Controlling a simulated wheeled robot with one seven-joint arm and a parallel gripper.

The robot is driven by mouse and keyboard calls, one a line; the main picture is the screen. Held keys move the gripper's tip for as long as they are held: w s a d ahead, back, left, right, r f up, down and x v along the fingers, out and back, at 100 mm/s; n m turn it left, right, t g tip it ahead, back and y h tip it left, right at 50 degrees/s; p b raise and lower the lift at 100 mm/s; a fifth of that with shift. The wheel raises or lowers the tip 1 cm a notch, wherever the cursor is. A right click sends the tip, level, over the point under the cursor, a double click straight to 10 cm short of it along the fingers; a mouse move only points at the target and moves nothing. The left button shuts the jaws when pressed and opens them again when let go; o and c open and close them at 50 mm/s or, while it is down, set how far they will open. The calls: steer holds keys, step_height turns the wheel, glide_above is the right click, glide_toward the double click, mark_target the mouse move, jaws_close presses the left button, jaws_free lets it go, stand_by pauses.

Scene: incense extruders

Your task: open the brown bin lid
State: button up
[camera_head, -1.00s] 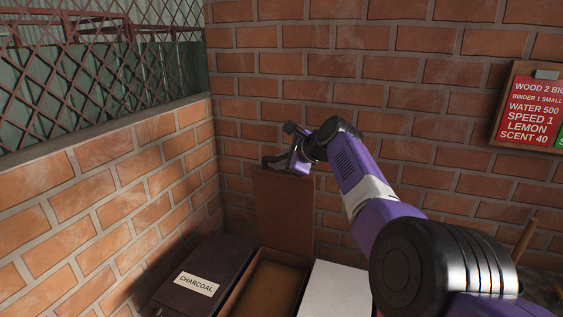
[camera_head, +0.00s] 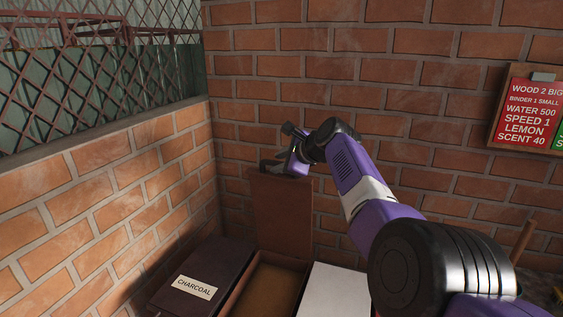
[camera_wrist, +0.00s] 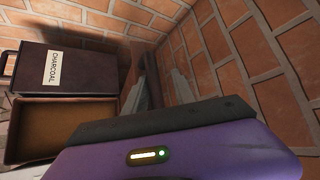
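The brown bin lid (camera_head: 282,215) stands upright against the brick wall, behind its bin. The brown bin (camera_head: 228,306) below it is uncovered and shows a brown inside; its rim also shows in the wrist view (camera_wrist: 60,98). My gripper (camera_head: 271,164) is at the top edge of the raised lid. In the wrist view my two grey fingers (camera_wrist: 158,88) stand apart, with a dark bar between them. I cannot tell whether that bar is part of the lid or whether the fingers touch it.
A dark bin with a closed lid labelled CHARCOAL (camera_head: 203,275) stands to the left of the brown bin. A white lid (camera_head: 337,291) lies to its right. Brick walls close the corner behind and to the left. A red recipe board (camera_head: 527,110) hangs at the right.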

steer(key=shift+s+f, duration=0.15)
steer(key=shift+f, duration=0.2)
steer(key=shift+s+d+r, duration=0.4)
steer(key=shift+d+r, duration=0.05)
steer(key=v, duration=0.6)
steer(key=shift+r+b, duration=0.3)
steer(key=shift+r, duration=0.05)
steer(key=shift+s, duration=0.1)
